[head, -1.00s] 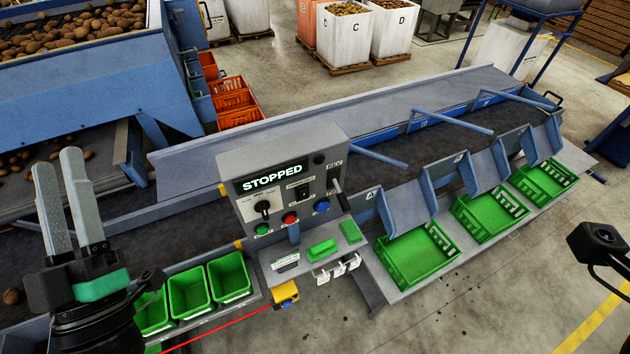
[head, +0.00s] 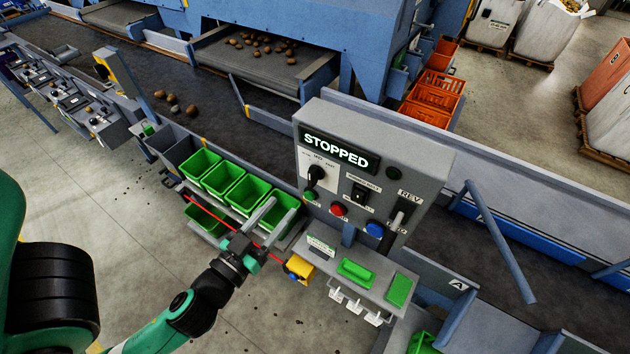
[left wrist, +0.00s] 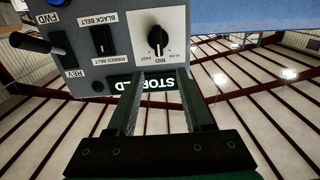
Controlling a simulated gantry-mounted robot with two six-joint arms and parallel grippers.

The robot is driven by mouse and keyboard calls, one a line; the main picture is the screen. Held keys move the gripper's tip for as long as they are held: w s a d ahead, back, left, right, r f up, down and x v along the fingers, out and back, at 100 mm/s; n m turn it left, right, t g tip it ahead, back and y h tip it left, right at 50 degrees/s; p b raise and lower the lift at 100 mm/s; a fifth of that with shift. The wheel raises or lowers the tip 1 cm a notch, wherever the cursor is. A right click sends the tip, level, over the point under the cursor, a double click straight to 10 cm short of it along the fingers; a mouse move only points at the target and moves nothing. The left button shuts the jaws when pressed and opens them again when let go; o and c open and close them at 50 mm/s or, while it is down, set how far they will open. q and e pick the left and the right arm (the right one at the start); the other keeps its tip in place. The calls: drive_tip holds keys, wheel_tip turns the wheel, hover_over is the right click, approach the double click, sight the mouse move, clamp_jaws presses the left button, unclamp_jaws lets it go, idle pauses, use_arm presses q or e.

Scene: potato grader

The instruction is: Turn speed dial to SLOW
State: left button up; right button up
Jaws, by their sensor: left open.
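The speed dial (head: 316,173) is a black knob on a white plate with speed labels, on the left of the grey control panel (head: 405,155). It also shows in the left wrist view (left wrist: 157,38), upside down, with MID and FAST readable. My left gripper (head: 283,207) is open and empty, below and left of the dial, in front of the green bins. In the left wrist view its fingers (left wrist: 160,75) point at the panel, apart from the dial, and partly cover the display.
The display (head: 337,148) reads STOPPED. Close to the dial are a green button (head: 310,195), a red button (head: 339,209), a black switch (head: 359,193), a blue button (head: 375,230) and a REV lever (head: 397,220). A yellow box (head: 299,269) sits below.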

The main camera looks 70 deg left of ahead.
sight(310, 175)
use_arm(q)
drive_tip(key=p+x, duration=0.1)
drive_tip(key=x, duration=0.4)
drive_tip(key=p+x, duration=0.2)
drive_tip(key=x, duration=0.4)
drive_tip(key=shift+r+p, duration=0.25)
drive_tip(key=shift+p, duration=0.05)
drive_tip(key=shift+w+a+f, duration=0.1)
drive_tip(key=shift+w+a, duration=0.1)
drive_tip(key=shift+w, duration=0.1)
clamp_jaws()
